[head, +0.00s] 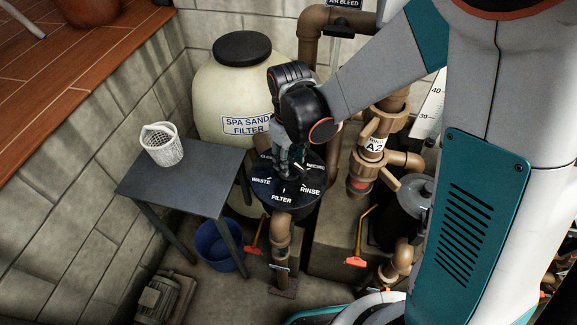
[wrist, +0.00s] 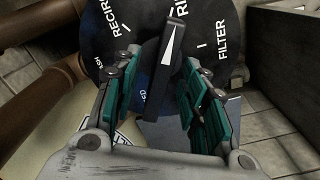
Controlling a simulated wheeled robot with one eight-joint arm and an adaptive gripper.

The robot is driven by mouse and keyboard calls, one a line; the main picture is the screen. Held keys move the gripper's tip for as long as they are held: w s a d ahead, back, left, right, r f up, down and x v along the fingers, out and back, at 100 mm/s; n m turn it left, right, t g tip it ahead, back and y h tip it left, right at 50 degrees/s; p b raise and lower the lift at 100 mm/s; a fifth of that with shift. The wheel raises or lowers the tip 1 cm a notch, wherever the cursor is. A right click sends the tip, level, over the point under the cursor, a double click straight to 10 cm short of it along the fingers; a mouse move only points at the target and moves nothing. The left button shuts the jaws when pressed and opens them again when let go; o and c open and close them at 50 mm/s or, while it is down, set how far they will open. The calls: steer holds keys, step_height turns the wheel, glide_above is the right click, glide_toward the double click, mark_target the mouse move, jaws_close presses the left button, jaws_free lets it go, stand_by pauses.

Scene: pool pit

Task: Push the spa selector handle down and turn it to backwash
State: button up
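The spa selector valve is a round black dial (head: 262,197) with white labels, on brown pipework in front of the sand filter. WASTE, RINSE and FILTER are readable in the head view. The dial also shows in the wrist view (wrist: 215,25). The black selector handle (wrist: 168,60) has a white arrow whose narrow end points toward a partly hidden label starting "RI". My gripper (wrist: 160,105) is open around the handle, with visible gaps between its teal pads and the handle. In the head view my gripper (head: 290,160) is above the dial and hides most of the handle. No BACKWASH label is readable.
The cream sand filter tank (head: 215,90) stands just behind the dial. A grey table (head: 190,190) with a white basket (head: 162,146) stands to the left, a blue bucket (head: 218,245) beneath it.

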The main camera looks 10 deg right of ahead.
steer(key=shift+r, duration=0.1)
step_height(320, 180, up, 7)
steer(key=p, duration=0.5)
stand_by(0.3)
